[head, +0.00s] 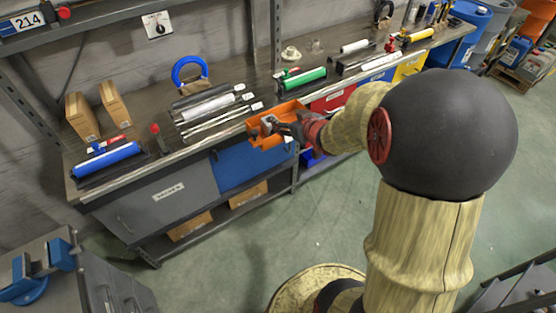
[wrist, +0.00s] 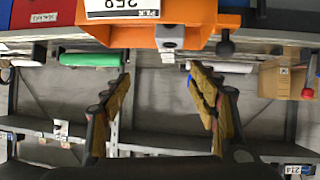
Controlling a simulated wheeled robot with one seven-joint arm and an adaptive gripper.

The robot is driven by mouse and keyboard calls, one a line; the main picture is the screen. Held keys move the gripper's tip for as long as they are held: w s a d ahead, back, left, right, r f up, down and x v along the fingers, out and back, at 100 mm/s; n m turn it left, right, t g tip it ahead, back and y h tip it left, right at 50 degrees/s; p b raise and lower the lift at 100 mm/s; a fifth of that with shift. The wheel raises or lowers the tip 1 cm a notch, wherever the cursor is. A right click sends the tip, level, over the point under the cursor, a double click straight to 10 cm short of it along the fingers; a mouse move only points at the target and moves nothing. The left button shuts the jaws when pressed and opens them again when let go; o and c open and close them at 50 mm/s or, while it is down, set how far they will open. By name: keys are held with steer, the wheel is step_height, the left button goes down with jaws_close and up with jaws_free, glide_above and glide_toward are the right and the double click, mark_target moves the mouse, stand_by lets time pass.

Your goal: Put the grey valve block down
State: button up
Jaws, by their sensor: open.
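An orange bin (head: 256,138) stands at the front edge of the workbench in the head view, and it shows at the top of the upside-down wrist view (wrist: 200,12). A small grey block (wrist: 169,37) shows at the bin's edge in the wrist view; a pale grey piece also shows in the bin in the head view (head: 268,121). I cannot tell whether the block rests on the bin's bottom or its edge. My gripper (wrist: 158,72) is open, its fingers apart with nothing between them. In the head view my gripper (head: 287,126) is at the bin's right side, partly hiding it.
The workbench holds a blue roller (head: 107,163), a green roller (head: 303,79), metal rods (head: 215,118) and cardboard boxes (head: 82,115). A blue drawer (head: 240,168) is below the bin. A shelf (head: 110,25) runs above at left. Green floor is clear in front.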

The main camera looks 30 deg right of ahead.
steer(key=s+a+r+g+h, duration=0.1)
steer(key=s+a+r+h, duration=0.2)
steer(key=r, duration=0.4)
steer(key=s+a+r+g+y, duration=0.2)
steer(key=s+a, duration=0.7)
steer(key=s, duration=0.3)
steer(key=s+a+r+g+y, duration=0.2)
steer(key=s+a, duration=0.6)
steer(key=s, duration=0.4)
steer(key=shift+s+a+r+g, duration=0.15)
steer(key=shift+a+r+g, duration=0.25)
steer(key=shift+g, duration=0.4)
steer(key=shift+c, duration=0.5)
